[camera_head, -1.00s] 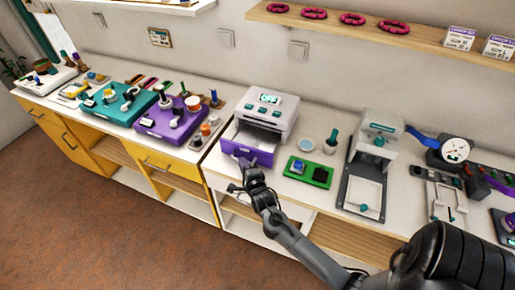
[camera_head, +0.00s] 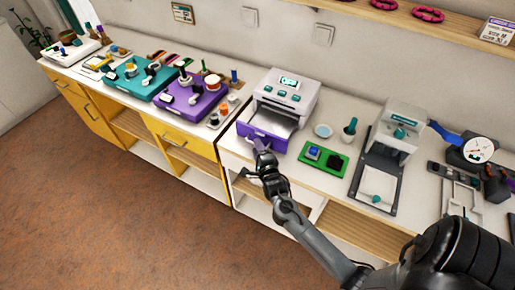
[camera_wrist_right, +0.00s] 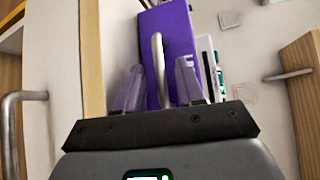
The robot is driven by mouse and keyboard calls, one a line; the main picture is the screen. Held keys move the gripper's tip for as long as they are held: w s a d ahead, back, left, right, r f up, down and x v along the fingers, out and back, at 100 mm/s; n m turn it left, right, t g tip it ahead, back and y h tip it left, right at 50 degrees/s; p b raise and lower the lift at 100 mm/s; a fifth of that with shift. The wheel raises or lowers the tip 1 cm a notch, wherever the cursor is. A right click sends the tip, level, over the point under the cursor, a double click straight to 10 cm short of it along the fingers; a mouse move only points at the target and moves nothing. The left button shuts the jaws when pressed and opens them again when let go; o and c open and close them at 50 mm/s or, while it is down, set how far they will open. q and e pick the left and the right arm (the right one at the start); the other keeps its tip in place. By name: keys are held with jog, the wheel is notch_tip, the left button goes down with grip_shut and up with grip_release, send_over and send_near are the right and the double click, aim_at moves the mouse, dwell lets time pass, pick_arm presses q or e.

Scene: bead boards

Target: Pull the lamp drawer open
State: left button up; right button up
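The lamp unit (camera_head: 286,88) is a pale box with a lit display, standing on the counter. Its purple drawer (camera_head: 262,138) is out from the body, with the inside tray showing behind its front. In the right wrist view the purple drawer front (camera_wrist_right: 176,30) has an upright-looking metal bar handle (camera_wrist_right: 158,70). My right gripper (camera_head: 261,147) is at the drawer front. In its wrist view, the two fingers (camera_wrist_right: 158,88) stand apart on either side of the handle, with gaps visible. My left gripper is not in view.
A green tray (camera_head: 338,172) with small blocks lies right of the lamp unit. A grey press (camera_head: 400,130) stands further right. Purple (camera_head: 190,108) and teal (camera_head: 118,86) boards lie to the left. The floor before the counter is clear on the left.

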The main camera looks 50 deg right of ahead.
jog(key=p+v, duration=0.1)
jog(key=v, duration=0.9)
jog(key=shift+s, duration=0.25)
jog(key=shift+a, duration=0.15)
jog(key=s+a+r+n+g+y, duration=0.1)
jog(key=s+a+n+y, duration=0.25)
jog(key=a+n, duration=0.3)
jog(key=s+a+n+g+y, duration=0.2)
jog(key=a+n+y, duration=0.2)
jog(key=a+n, duration=0.25)
jog(key=s+a+f+n+g+y, duration=0.1)
jog(key=s+a+n+g, duration=0.1)
jog(key=s+n+g, duration=0.35)
jog(key=s+a+n+g, duration=0.2)
jog(key=s+n, duration=0.4)
jog(key=n, duration=0.3)
notch_tip(320, 180, up, 33)
jog(key=p, duration=3.4)
jog(key=shift+r, duration=0.25)
